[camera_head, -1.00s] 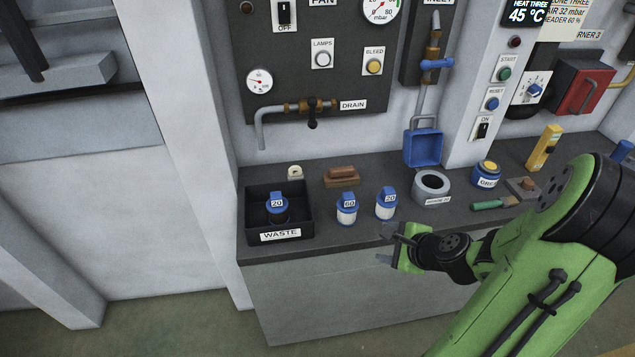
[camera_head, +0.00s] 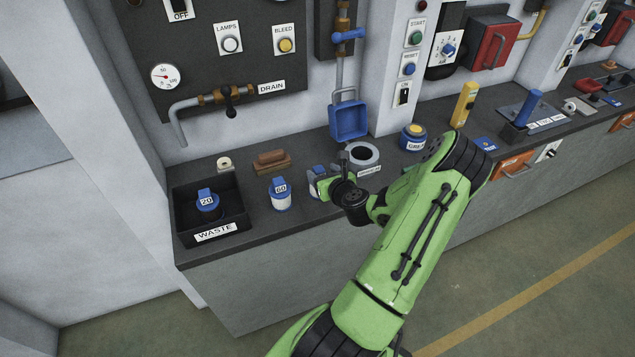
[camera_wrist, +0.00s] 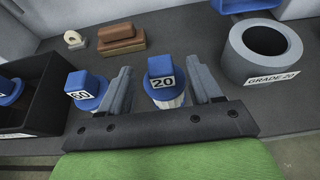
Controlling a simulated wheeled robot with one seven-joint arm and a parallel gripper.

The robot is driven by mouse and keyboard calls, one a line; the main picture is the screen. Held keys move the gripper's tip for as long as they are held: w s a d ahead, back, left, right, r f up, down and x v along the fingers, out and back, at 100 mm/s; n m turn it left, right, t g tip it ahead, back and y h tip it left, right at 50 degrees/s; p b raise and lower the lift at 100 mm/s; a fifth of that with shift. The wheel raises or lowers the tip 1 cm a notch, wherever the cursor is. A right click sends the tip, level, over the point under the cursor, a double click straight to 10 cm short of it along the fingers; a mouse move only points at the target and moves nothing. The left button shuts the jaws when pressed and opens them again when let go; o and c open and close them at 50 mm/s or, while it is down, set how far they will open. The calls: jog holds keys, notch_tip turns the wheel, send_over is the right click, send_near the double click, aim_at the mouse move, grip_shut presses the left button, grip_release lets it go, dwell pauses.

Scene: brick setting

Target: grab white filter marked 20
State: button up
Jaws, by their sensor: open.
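The white filter marked 20 (camera_wrist: 166,82), with a blue cap, stands upright on the dark counter. In the wrist view it is between the two fingers of my open gripper (camera_wrist: 162,90), with a finger on each side and no clear contact. In the head view this filter (camera_head: 317,184) is partly hidden by my gripper (camera_head: 335,178). A white filter marked 60 (camera_head: 280,194) stands to its left, and it also shows in the wrist view (camera_wrist: 86,92), just outside the left finger. Another blue-capped filter marked 20 (camera_head: 207,201), with a dark body, sits in the waste bin.
The black waste bin (camera_head: 215,233) is at the counter's left end. A grey ring holder labelled grade 20 (camera_wrist: 262,55) stands to the right of the white 20 filter. Brown blocks (camera_head: 271,160) and a small roll (camera_head: 224,163) lie behind. A blue tray (camera_head: 349,121) hangs at the wall.

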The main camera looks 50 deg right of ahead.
aim_at(320, 170)
jog(key=x, duration=0.6)
jog(key=shift+s+a, duration=0.1)
jog(key=shift+a, duration=0.05)
jog(key=shift+c, duration=0.8)
grip_shut()
